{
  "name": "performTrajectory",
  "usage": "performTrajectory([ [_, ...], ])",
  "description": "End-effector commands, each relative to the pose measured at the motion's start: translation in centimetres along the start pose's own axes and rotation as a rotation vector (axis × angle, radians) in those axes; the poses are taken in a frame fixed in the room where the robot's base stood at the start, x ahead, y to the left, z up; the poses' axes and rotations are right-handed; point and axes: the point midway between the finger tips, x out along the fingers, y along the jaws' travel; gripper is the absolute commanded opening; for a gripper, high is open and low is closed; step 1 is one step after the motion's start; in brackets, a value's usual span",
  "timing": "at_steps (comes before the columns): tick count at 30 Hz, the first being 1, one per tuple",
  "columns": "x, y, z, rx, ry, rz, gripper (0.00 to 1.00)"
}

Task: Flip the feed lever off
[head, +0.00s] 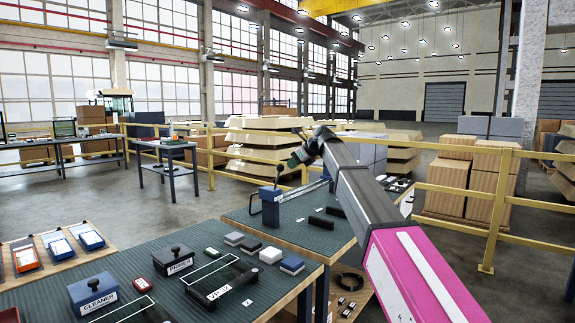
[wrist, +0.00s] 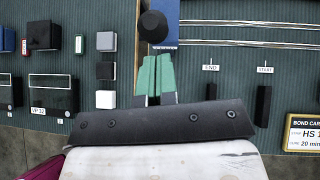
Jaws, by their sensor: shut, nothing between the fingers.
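In the wrist view a black round knob (wrist: 153,26) sits over a blue base (wrist: 165,8), just beyond my fingertips. My gripper (wrist: 155,58) is shut and empty, its green fingers together and pointing at the knob. In the head view my gripper (head: 293,160) is above the blue block, apart from it.
Long rails (wrist: 250,23) and two black bars, END (wrist: 211,103) and START (wrist: 263,105), lie right of my gripper. Small blocks (wrist: 106,41) lie to the left. The near bench holds CLEANER (head: 93,293) and PRIMER (head: 174,261) boxes. A yellow railing (head: 480,205) runs behind.

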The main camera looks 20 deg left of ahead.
Motion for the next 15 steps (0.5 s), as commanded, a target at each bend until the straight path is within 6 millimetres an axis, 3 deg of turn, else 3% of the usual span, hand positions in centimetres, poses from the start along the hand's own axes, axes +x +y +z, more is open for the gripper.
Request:
performTrajectory([
  [2, -1.2, -0.5, -1.1, 0.002, 0.000, -0.001, 0.00],
  [9, -6.4, -0.4, -0.5, 0.000, -0.001, -0.002, 0.00],
  [15, -9.4, -0.5, -0.3, 0.000, 0.000, 0.000, 0.00],
])
